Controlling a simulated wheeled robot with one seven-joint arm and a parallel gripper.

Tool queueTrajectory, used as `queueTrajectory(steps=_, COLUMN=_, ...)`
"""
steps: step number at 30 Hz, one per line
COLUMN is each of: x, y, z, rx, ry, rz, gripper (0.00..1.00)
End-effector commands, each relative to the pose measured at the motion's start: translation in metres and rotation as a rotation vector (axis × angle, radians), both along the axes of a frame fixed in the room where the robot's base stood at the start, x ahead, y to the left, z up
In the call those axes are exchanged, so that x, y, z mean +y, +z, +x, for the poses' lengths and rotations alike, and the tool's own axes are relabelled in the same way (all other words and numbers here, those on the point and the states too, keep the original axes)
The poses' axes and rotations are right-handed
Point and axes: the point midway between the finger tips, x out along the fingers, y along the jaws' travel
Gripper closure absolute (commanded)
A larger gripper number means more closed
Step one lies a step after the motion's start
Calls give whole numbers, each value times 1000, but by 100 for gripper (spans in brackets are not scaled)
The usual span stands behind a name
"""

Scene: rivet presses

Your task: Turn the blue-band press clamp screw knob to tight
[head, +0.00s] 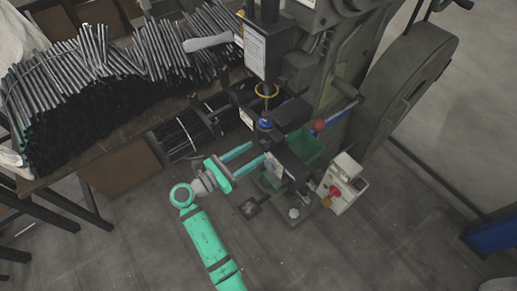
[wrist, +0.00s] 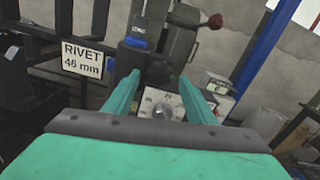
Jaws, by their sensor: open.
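The press (head: 268,50) stands at the centre of the head view, with a blue band (head: 265,124) low on its ram. The blue band also shows in the wrist view (wrist: 136,43). In the wrist view, a pale square plate with dark marks (wrist: 148,101) carries a round grey knob (wrist: 162,111), seen between my fingers. The setting the knob points to is too small to read. My gripper (head: 258,153) is open and empty, its two green fingers reaching toward the press. In the wrist view my gripper (wrist: 160,76) has the knob apart from both fingers, as far as I can tell.
A control box with a red button (head: 345,187) and a green bin (head: 305,145) are right of the gripper.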

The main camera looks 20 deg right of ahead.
Motion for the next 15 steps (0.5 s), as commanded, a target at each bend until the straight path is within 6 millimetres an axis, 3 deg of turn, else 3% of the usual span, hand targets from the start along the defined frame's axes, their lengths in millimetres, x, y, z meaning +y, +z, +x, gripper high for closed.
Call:
queueTrajectory(steps=6, x=-25, y=0, z=9, rx=0, ry=-1, rz=0, gripper=50)
queueTrajectory(steps=15, x=-31, y=0, z=12, rx=-1, ry=2, rz=1, gripper=50)
